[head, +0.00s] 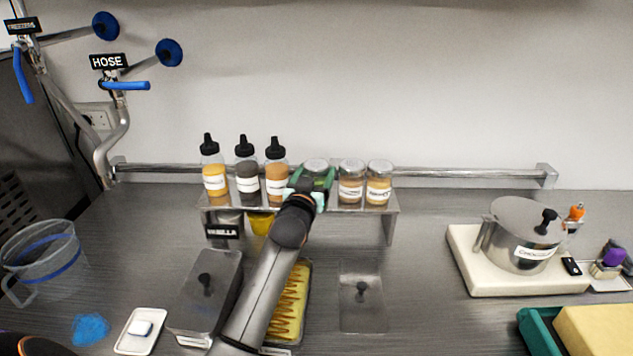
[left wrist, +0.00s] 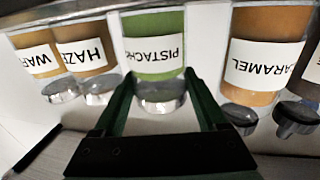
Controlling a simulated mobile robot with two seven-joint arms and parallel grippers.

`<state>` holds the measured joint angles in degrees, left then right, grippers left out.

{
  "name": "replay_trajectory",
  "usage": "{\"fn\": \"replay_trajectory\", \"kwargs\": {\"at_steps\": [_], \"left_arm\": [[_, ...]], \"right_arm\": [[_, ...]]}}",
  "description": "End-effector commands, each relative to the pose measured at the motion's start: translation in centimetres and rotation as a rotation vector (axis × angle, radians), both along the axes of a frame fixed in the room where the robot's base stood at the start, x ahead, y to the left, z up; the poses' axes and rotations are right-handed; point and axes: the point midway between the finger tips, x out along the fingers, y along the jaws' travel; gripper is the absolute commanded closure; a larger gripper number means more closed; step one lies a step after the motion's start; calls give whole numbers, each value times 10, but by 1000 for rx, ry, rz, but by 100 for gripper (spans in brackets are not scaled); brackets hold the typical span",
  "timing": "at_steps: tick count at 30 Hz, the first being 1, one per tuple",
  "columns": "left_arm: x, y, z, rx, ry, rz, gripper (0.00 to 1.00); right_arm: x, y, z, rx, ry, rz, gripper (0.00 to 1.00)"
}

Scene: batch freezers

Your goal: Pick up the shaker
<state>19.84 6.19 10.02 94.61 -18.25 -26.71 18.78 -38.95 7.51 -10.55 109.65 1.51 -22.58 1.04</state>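The shaker labelled PISTACHIO stands on the metal shelf (head: 395,206) in the head view, with its metal lid (head: 316,164) between the fingers of my left gripper (head: 313,178). Most of its body is hidden behind the gripper. In the left wrist view the green shaker (left wrist: 155,50) appears upside down, its lid between the dark green fingers (left wrist: 160,85). The fingers lie close along both sides; I cannot tell whether they press on it. The shaker looks level with its neighbours. My right gripper is not in view.
Two lidded jars (head: 351,182) (head: 379,183) stand just right of the shaker. Three black-capped squeeze bottles (head: 277,184) stand to its left. A rail (head: 460,175) runs behind. A lidded pot (head: 522,235) sits on a white board at right. Below are lidded metal bins (head: 205,290).

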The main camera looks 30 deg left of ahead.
Motion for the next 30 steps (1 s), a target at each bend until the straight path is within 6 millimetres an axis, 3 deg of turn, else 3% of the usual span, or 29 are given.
{"fn": "replay_trajectory", "kwargs": {"at_steps": [2,11,22,30], "left_arm": [[0,0,0,0,0,0,46],[0,0,0,0,1,0,80],[0,0,5,1,-3,0,81],[-4,-1,39,2,-6,0,81]], "right_arm": [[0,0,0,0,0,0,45],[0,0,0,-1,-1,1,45],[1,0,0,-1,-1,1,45],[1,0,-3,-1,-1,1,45]]}}
